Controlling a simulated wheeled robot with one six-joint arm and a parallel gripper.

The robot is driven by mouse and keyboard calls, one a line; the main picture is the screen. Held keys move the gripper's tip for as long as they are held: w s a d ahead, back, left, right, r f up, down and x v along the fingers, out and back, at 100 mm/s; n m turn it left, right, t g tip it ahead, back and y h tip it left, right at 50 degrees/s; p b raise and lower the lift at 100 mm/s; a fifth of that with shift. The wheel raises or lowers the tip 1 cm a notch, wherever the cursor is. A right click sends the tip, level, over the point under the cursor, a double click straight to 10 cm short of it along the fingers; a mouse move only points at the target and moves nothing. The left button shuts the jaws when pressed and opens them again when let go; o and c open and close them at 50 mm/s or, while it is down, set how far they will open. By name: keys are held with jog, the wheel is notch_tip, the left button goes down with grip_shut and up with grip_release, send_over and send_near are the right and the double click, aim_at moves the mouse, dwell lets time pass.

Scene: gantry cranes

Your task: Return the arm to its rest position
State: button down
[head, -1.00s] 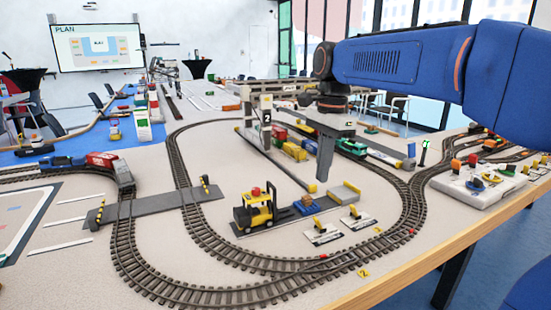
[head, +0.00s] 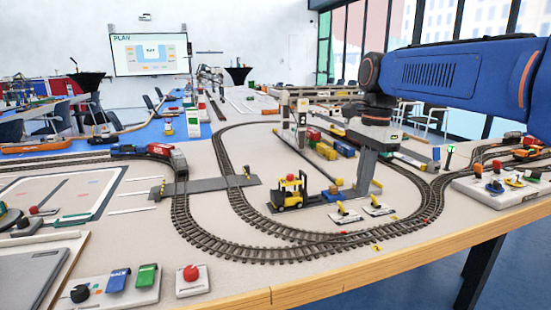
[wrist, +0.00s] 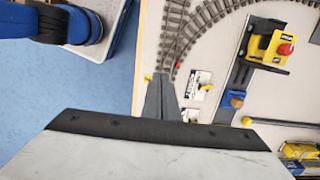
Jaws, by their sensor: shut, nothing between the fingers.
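My blue arm reaches in from the right in the head view. My gripper (head: 363,190) hangs from its end, pointing down over the model railway table (head: 240,258). In the wrist view, its grey fingers (wrist: 161,80) lie together, with nothing between them. The toy forklift (head: 290,193) stands left of the gripper in the head view, apart from it. It also shows at the upper right in the wrist view (wrist: 266,42). The fingers hide part of the plate beside the forklift.
Curved track (head: 200,232) loops around the forklift. A control panel with several buttons (head: 108,291) and a red button box (head: 192,280) sit at the front left. A white switch panel (head: 505,187) sits at the right, near the table's wooden edge. Blue floor is open beyond.

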jog(key=s+d+f+n+t, duration=0.2)
jog(key=s+d+f+n, duration=0.2)
jog(key=s+f+n, duration=0.3)
jog(key=s+d+f+n+t, duration=0.3)
jog(key=s+f+n, duration=0.4)
jog(key=s+f, duration=0.5)
jog(key=s, duration=0.3)
jog(key=shift+s+d+f+h, duration=0.15)
jog(key=shift+d+f+h, duration=0.1)
jog(key=shift+d+h, duration=0.15)
jog(key=shift+a, duration=0.1)
